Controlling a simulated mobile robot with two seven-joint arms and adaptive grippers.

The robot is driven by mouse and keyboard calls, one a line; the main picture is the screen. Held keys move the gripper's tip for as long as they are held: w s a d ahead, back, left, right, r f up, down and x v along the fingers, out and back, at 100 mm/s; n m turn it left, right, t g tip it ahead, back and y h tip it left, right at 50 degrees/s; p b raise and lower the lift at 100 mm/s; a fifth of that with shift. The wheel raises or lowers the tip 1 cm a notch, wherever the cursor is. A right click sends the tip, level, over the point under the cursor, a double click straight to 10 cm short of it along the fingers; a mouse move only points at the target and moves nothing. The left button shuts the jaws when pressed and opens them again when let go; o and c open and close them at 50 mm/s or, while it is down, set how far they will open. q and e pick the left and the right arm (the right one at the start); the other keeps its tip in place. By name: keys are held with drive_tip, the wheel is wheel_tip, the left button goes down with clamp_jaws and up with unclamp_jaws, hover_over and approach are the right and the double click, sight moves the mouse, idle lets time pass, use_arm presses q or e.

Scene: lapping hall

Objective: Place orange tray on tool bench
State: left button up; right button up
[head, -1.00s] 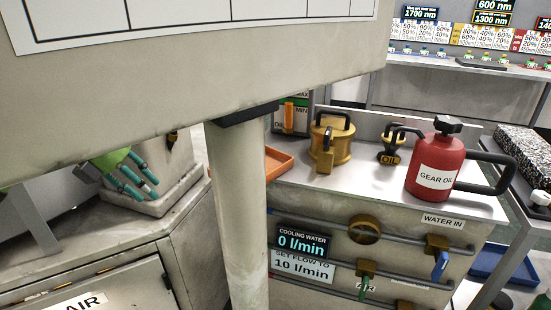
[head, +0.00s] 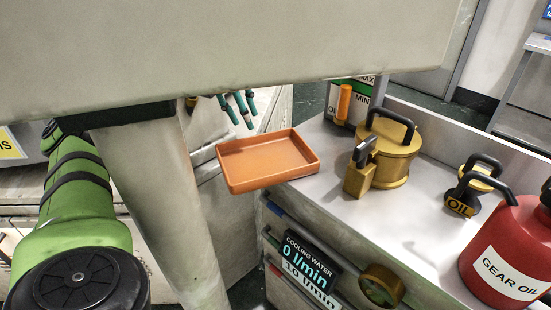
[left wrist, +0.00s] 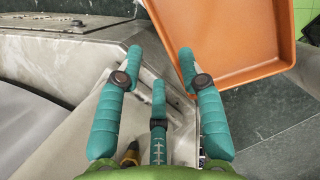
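The orange tray (head: 268,160) is shallow and empty. In the head view it lies at the left edge of a grey metal cabinet top (head: 335,205), with much of it sticking out past that edge. My left gripper (head: 238,108) shows as teal fingers just behind the tray's far left corner, partly hidden by a panel. In the left wrist view the fingers (left wrist: 160,62) are spread and empty. The tray (left wrist: 235,40) is ahead at upper right there, close to the right finger; I cannot tell if they touch. My right gripper is not seen. I cannot tell which surface is the tool bench.
A large beige panel (head: 220,50) on a post (head: 165,210) blocks much of the head view. A brass canister (head: 390,150), an oil can (head: 470,190) and a red gear oil can (head: 510,250) stand on the cabinet. Free top shows between tray and canister.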

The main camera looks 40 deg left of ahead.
sight(266, 158)
use_arm(q)
drive_tip(key=b+x, duration=0.1)
drive_tip(key=x, duration=0.4)
drive_tip(key=shift+w+d+f, duration=0.1)
drive_tip(key=shift+d+f, duration=0.05)
drive_tip(key=shift+f, duration=0.05)
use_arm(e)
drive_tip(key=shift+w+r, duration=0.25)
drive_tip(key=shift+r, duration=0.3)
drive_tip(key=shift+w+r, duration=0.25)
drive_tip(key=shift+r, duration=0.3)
use_arm(q)
drive_tip(key=shift+c, duration=0.4)
clamp_jaws()
